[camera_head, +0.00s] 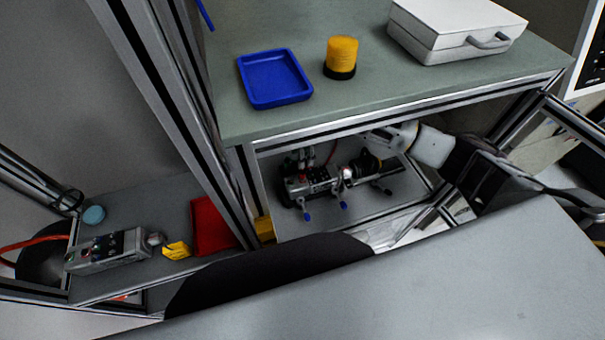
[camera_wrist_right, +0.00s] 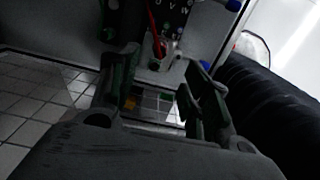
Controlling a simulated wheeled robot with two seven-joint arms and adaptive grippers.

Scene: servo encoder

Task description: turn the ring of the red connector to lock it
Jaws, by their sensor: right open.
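In the right wrist view a red cable (camera_wrist_right: 154,38) runs down to a metallic connector (camera_wrist_right: 168,52) below a dark panel with white letters. My right gripper (camera_wrist_right: 162,80) is open, its two dark fingers apart, with the connector beyond and between them in the picture. I cannot tell whether a finger touches it. In the head view the device (camera_head: 318,181) sits on the lower shelf, and the red cable (camera_head: 332,151) rises behind it. My right arm reaches under the upper shelf from the right; its gripper is hard to make out there. My left gripper is not in view.
The upper shelf (camera_head: 225,122) overhangs the device and bears a blue tray (camera_head: 274,78), a yellow-topped cylinder (camera_head: 341,58) and a white case (camera_head: 458,27). Metal frame posts stand at the left. A second box (camera_head: 106,252) with knobs lies on the left shelf.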

